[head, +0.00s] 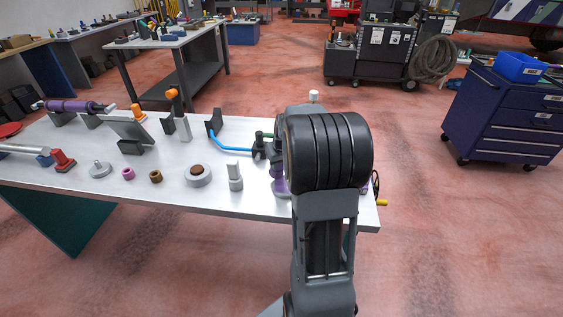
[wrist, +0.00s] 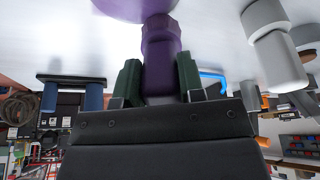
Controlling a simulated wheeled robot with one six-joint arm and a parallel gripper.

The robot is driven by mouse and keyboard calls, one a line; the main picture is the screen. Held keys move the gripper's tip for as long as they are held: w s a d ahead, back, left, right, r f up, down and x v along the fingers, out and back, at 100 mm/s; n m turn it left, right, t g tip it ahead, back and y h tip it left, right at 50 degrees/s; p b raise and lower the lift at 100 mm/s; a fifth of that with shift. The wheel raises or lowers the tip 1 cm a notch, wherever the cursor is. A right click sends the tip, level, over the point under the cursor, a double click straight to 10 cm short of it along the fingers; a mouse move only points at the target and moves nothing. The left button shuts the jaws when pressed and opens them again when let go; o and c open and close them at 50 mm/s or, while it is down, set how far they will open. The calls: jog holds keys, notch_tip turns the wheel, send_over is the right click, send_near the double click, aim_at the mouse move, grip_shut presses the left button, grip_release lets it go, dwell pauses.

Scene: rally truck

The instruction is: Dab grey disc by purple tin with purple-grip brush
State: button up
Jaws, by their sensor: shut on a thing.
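In the wrist view my gripper (wrist: 160,80) has its two dark green fingers closed on a purple faceted grip (wrist: 163,50), which I take to be the brush's. A wider, round purple thing (wrist: 135,8) shows at the top edge beyond it; I cannot tell whether it is the tin or whether the two touch. No bristles show. In the head view a bit of purple (head: 279,187) shows at the table beside my arm, which hides most of the gripper area. I see no grey disc clearly beside the purple thing; my arm may hide it.
A pale upright cylinder (head: 235,178) stands left of my arm. A ring with a brown centre (head: 198,175) and a flat grey disc with a knob (head: 101,170) lie farther left. A blue bent tube (head: 230,147) is behind. A blue drawer cabinet (head: 510,118) stands right; floor between is clear.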

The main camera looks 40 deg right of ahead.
jog(key=shift+d, duration=0.1)
jog(key=shift+s+d+b, duration=0.3)
jog(key=shift+s+d, duration=0.2)
jog(key=shift+d, duration=0.05)
jog(key=shift+s, duration=0.1)
dwell(0.3)
jog(key=shift+w+a, duration=0.65)
jog(key=shift+s+d, duration=0.1)
jog(key=shift+s+d+r, duration=0.1)
jog(key=shift+s+d, duration=0.45)
jog(key=shift+d, duration=0.05)
